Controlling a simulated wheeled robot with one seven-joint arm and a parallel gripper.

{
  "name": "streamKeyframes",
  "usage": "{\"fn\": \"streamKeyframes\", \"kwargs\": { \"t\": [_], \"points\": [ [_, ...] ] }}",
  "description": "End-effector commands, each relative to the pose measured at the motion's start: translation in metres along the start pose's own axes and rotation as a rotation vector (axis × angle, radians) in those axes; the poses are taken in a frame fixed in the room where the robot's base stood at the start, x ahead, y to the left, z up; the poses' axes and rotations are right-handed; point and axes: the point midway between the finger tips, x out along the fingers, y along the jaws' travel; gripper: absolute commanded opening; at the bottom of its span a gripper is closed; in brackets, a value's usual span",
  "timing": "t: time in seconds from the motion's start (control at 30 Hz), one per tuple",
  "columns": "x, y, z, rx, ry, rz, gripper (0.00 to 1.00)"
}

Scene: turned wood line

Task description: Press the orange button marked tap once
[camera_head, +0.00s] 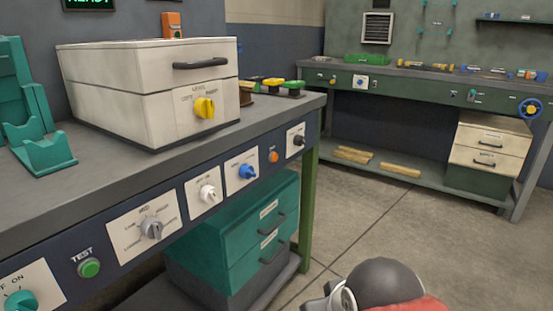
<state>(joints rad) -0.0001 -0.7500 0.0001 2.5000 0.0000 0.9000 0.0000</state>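A small round orange button (273,156) sits on the dark blue front panel of the near bench, between the plate with the blue knob and the plate with the black knob. Its label is too small to read. An orange box (172,20) also stands behind the white case; its markings cannot be read. A dark rounded part and a red part of my arm show at the bottom right. My gripper's fingers are not in view.
The panel also carries a green TEST button (89,268), a grey knob (151,229), a white knob (208,192), a blue knob (247,171) and a black knob (298,140). Teal drawers (250,240) stand below. The floor (440,245) to the right is clear.

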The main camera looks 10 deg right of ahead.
Motion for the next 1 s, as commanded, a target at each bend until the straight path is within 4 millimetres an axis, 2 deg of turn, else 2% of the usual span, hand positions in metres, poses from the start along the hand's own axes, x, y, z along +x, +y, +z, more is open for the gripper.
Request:
{"fn": "streamKeyframes", "kwargs": {
  "t": [0.03, 0.2, 0.23, 1.0],
  "points": [
    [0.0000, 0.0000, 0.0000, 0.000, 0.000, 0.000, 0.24],
    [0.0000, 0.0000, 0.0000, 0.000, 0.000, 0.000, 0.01],
    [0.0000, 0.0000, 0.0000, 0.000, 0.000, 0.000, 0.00],
    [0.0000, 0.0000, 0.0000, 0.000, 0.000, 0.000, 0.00]
  ]
}}
